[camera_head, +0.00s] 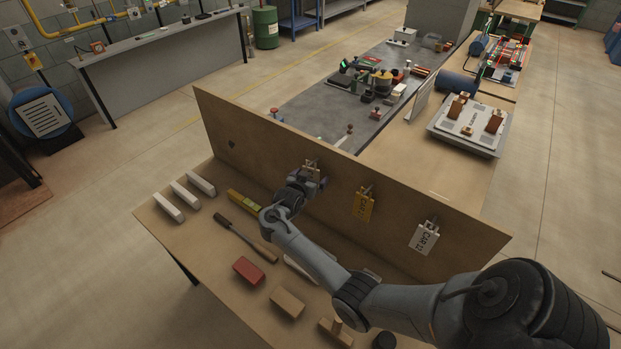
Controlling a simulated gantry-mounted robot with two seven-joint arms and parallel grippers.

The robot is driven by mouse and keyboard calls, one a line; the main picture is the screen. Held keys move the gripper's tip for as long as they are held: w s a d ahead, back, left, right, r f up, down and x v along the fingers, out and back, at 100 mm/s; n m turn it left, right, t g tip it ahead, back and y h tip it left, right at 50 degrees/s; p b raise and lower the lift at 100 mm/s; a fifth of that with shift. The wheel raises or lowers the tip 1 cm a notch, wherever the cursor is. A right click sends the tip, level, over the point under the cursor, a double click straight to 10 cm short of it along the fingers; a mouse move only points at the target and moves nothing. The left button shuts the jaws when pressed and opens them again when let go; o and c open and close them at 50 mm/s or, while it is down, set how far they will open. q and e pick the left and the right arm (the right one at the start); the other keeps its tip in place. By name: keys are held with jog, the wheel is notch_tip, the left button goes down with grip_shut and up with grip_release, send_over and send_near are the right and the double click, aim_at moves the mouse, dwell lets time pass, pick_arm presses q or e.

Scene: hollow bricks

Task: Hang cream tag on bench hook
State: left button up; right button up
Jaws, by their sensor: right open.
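My right gripper (307,181) reaches up to the upright brown board at the back of the bench (205,230). It is open, its fingers close to a small cream tag (311,168) at the leftmost bench hook. The gripper partly covers this tag, and I cannot tell whether they touch. A yellow tag (363,206) hangs on the middle hook (367,189). A white tag with dark lettering (425,239) hangs on the right hook (432,224). My left gripper is out of view.
White bars (184,195), a yellow level (245,201), a long dark-headed tool (246,237), a red brick (248,270) and a tan brick (287,302) lie on the bench. My right arm crosses above its right part. The front left bench top is clear.

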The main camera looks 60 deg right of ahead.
jog(key=v, duration=1)
jog(key=s+f+n+t+p, duration=0.1)
jog(key=s+f+n+p, duration=0.15)
jog(key=s, duration=0.35)
jog(key=s+f+n+t+p, duration=0.1)
jog(key=s+n+p, duration=0.1)
jog(key=s+p, duration=0.3)
jog(key=s+a+r+n+y+p, duration=0.1)
jog(key=s+a+r+n+y, duration=0.2)
jog(key=a, duration=0.7)
jog(key=s+a+r+n+y+p, duration=0.1)
jog(key=s+a+r+n+y, duration=0.2)
jog(key=a+n+y, duration=0.3)
jog(key=s+a+r+n+y+p, duration=0.1)
jog(key=s+a+n+y, duration=0.3)
jog(key=a, duration=1.1)
jog(key=shift+s+r+n+y+p, duration=0.3)
jog(key=shift+s+r+n, duration=0.2)
jog(key=shift+r, duration=0.4)
